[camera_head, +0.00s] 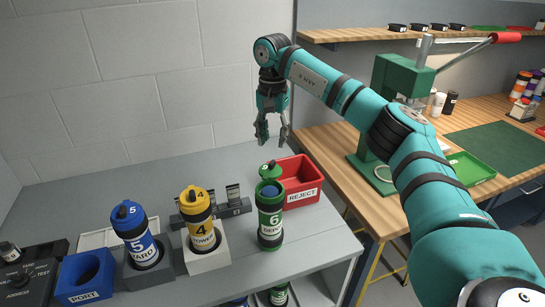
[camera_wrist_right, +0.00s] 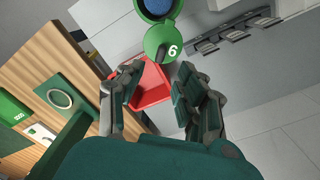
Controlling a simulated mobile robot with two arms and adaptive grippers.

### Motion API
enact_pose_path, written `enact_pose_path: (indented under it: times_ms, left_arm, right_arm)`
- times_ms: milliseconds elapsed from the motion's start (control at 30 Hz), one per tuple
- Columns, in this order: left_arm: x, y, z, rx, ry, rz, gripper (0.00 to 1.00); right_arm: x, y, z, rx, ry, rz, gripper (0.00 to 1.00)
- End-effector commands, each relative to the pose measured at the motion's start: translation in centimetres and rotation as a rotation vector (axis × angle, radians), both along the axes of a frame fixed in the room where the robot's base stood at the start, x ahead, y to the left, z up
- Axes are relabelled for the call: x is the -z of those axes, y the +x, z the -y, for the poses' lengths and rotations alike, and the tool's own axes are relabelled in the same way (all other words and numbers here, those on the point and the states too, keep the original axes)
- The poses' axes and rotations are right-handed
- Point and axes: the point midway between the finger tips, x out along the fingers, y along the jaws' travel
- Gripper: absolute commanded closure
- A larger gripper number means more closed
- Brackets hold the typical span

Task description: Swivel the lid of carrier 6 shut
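Carrier 6 (camera_head: 270,222) is a green canister standing upright near the right end of the grey bench. Its green lid (camera_head: 270,170) is swung aside toward the back, leaving the mouth uncovered with blue showing inside. In the right wrist view the lid (camera_wrist_right: 160,42), marked 6, sits beside the mouth (camera_wrist_right: 156,8). My right gripper (camera_head: 273,141) hangs above and behind the lid, fingers apart and empty, not touching it. In the right wrist view the open fingers (camera_wrist_right: 160,72) straddle the space below the lid. My left gripper is not in view.
A red REJECT bin (camera_head: 299,181) stands right behind carrier 6. A wooden table (camera_head: 335,170) with a green press (camera_head: 398,85) is at right.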

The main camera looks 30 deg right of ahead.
Motion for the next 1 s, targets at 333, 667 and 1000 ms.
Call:
enact_pose_path:
  times_ms: [333, 667, 1000]
  left_arm:
    - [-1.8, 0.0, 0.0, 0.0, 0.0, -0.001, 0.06]
    - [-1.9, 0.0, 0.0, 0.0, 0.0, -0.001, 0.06]
    - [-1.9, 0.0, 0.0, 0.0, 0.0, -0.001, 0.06]
  right_arm:
    - [6.1, 0.0, 0.0, 0.0, 0.0, -0.002, 0.63]
    - [7.5, 0.0, 0.0, -0.001, 0.0, 0.001, 0.63]
    - [7.4, 0.0, -0.1, -0.001, 0.001, 0.001, 0.91]
